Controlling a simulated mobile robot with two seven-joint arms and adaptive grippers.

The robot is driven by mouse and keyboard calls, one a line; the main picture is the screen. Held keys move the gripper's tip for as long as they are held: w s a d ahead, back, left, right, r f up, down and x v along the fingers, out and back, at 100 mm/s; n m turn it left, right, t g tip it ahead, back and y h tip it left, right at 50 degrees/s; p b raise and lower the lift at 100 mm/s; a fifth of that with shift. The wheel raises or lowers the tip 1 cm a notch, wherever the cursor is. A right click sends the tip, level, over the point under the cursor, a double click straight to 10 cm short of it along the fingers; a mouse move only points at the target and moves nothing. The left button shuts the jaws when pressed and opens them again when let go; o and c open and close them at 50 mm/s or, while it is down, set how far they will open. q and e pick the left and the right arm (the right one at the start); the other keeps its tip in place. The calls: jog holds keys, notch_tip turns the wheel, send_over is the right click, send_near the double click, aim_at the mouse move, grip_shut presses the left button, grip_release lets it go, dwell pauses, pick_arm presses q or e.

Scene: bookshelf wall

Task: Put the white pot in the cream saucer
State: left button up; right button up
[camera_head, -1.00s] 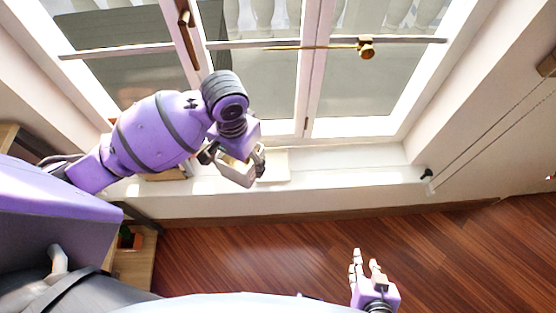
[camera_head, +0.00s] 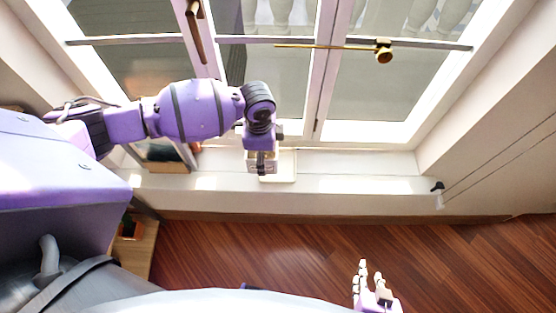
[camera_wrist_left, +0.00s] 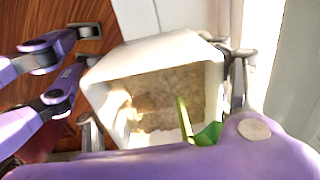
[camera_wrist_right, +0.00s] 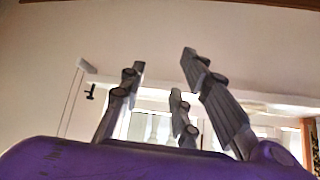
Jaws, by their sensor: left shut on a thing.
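The white pot (camera_wrist_left: 145,52) is square, with brown soil and a green leaf inside, in the left wrist view. My left gripper (camera_head: 262,166) is shut on it, with fingers on its sides. In the head view the gripper and wrist hide most of the white pot (camera_head: 254,158). The cream saucer (camera_head: 289,172) lies on the window sill, and the pot overlaps its left part in the picture. I cannot tell whether they touch. My right gripper (camera_head: 371,277) is open and empty above the floor, far from both; its spread fingers show in the right wrist view (camera_wrist_right: 160,90).
The white window sill (camera_head: 360,180) runs along the window and is clear to the right of the saucer. The window frame and a brass handle (camera_head: 383,52) are behind. A dark-framed object (camera_head: 165,155) stands on the sill at left. A wooden shelf (camera_head: 140,250) is below left.

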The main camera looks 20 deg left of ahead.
pick_arm(q)
jog(key=w+d+f, duration=0.2)
jog(key=f, duration=0.1)
jog(key=w+d+f+b, duration=0.1)
jog(key=f, duration=0.1)
jog(key=shift+w+f, duration=0.15)
jog(key=shift+w, duration=0.05)
jog(key=shift+w+d+f, duration=0.15)
jog(key=shift+w+f, duration=0.15)
notch_tip(320, 180, down, 3)
jog(key=shift+f+b, duration=0.1)
jog(key=shift+b, duration=0.2)
jog(key=shift+w, duration=0.1)
pick_arm(e)
jog(key=shift+s+d+f, duration=0.2)
jog(key=shift+d+f, duration=0.05)
jog(key=shift+f, duration=0.2)
jog(key=shift+s+d+f, duration=0.15)
jog(key=shift+d+f, duration=0.05)
jog(key=shift+f, duration=0.2)
pick_arm(q)
jog(key=shift+f, duration=0.1)
jog(key=shift+f, duration=0.15)
jog(key=o, duration=1.6)
jog(key=shift+c, duration=0.2)
pick_arm(e)
jog(key=shift+w+a, duration=0.1)
jog(key=shift+a, duration=0.05)
